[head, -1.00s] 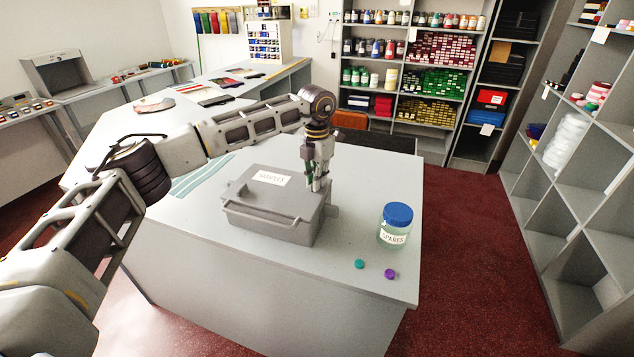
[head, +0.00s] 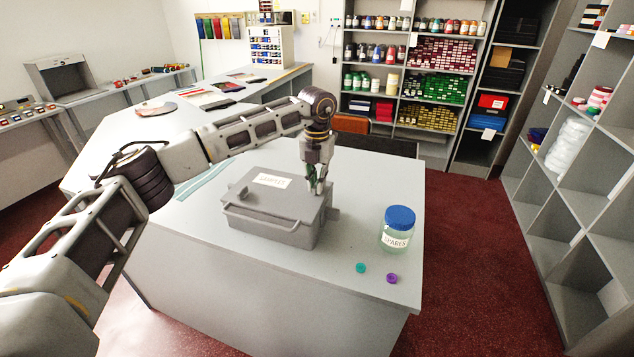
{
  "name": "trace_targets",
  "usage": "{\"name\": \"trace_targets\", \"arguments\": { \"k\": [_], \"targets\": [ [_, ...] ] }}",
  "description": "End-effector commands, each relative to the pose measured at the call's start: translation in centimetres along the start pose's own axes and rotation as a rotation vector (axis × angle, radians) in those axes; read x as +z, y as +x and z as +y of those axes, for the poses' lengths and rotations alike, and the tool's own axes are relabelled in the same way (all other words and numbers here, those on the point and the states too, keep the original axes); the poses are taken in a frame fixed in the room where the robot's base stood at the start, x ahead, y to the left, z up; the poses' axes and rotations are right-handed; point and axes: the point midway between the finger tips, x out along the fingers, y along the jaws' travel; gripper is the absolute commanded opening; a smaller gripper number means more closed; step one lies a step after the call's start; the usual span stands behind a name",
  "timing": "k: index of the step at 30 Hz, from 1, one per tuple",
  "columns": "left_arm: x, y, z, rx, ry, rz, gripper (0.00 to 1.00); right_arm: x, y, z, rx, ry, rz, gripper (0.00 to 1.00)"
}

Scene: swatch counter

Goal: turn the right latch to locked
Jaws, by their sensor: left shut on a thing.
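A grey box (head: 265,232) with a closed lid and a white label (head: 272,180) sits on the counter. My left gripper (head: 316,190) points down at the right end of the lid. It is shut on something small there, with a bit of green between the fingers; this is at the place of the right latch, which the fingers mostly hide. I cannot tell the latch's angle. A small grey tab (head: 242,192) stands at the left end of the lid. My right gripper is out of view.
A clear jar with a blue lid (head: 400,217), marked SPARES, stands right of the box on the counter (head: 345,235). A teal cap (head: 361,268) and a purple cap (head: 392,278) lie near the front edge. Shelves (head: 440,90) stand behind, beyond a dark red floor.

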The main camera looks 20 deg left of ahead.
Motion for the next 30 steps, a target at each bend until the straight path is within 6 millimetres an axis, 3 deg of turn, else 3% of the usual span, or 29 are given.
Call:
{"name": "trace_targets", "arguments": {
  "k": [5, 6, 10, 23, 30],
  "targets": [
    [0.0, -0.1, 0.0, -0.001, 0.000, -0.001, 0.00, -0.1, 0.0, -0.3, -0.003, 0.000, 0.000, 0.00],
    [0.0, -0.1, 0.0, -0.001, 0.000, -0.001, 0.16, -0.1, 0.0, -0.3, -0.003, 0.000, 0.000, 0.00],
    [0.0, -0.1, 0.0, 0.000, 0.001, -0.001, 0.32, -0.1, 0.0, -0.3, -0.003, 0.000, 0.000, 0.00],
    [0.0, -0.3, 0.0, 0.000, 0.001, -0.001, 0.32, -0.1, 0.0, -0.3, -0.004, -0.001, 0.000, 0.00],
    [0.1, -2.1, 0.0, -0.001, 0.002, -0.002, 0.32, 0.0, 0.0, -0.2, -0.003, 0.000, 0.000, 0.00]
  ]
}}
